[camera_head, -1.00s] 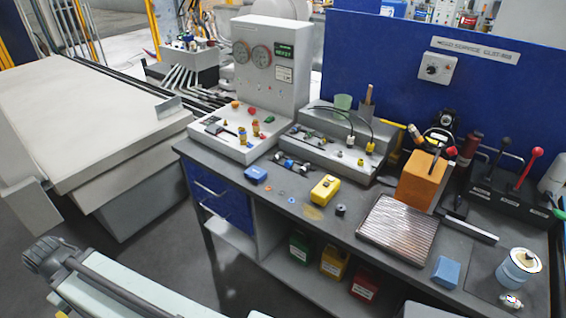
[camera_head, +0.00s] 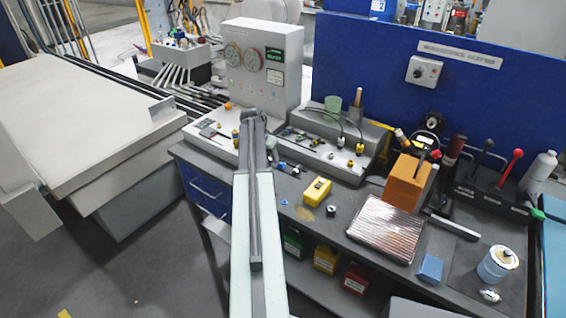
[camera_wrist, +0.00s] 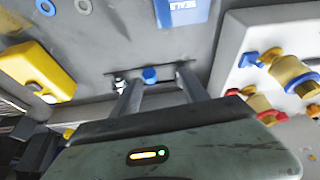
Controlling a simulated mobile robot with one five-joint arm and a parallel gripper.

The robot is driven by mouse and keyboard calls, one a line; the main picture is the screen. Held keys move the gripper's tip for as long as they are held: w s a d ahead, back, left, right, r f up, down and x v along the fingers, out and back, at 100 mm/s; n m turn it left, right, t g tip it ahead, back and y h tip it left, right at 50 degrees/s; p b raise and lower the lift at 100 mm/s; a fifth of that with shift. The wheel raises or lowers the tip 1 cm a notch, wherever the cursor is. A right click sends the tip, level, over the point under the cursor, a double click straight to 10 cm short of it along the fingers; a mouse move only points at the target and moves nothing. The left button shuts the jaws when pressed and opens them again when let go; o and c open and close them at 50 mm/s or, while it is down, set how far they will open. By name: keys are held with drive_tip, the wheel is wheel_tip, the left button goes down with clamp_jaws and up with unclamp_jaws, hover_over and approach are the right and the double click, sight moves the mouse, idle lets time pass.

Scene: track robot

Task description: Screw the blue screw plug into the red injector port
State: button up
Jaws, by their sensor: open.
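My gripper (camera_wrist: 151,78) is open, pointing down over the bench in the wrist view. A small blue piece (camera_wrist: 150,75), likely the blue screw plug, shows between its fingertips; I cannot tell whether they touch it. At the right of the wrist view, a brass fitting with red parts (camera_wrist: 262,106), likely the red injector port, stands on the light grey panel (camera_wrist: 232,72). A brass fitting with a blue ring (camera_wrist: 290,76) is beside it. In the head view my arm hides much of this area.
A blue SEALS box (camera_wrist: 182,10) and a yellow case (camera_wrist: 42,70) lie near my gripper; the case also shows in the head view (camera_head: 317,191). A ribbed tray (camera_head: 380,230) and an orange block (camera_head: 408,182) are farther right. Cables hang over the grey block behind.

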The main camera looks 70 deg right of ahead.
sight(282, 163)
drive_tip(key=shift+m, duration=0.4)
drive_tip(key=s+d+f+b, duration=0.2)
drive_tip(key=s+d, duration=0.1)
drive_tip(key=shift+s, duration=0.15)
drive_tip(key=b+x, duration=0.5)
drive_tip(key=shift+s+d+f+b, duration=0.1)
drive_tip(key=shift+s+f+b, duration=0.05)
drive_tip(key=shift+f+b, duration=0.2)
drive_tip(key=shift+r, duration=0.2)
clamp_jaws()
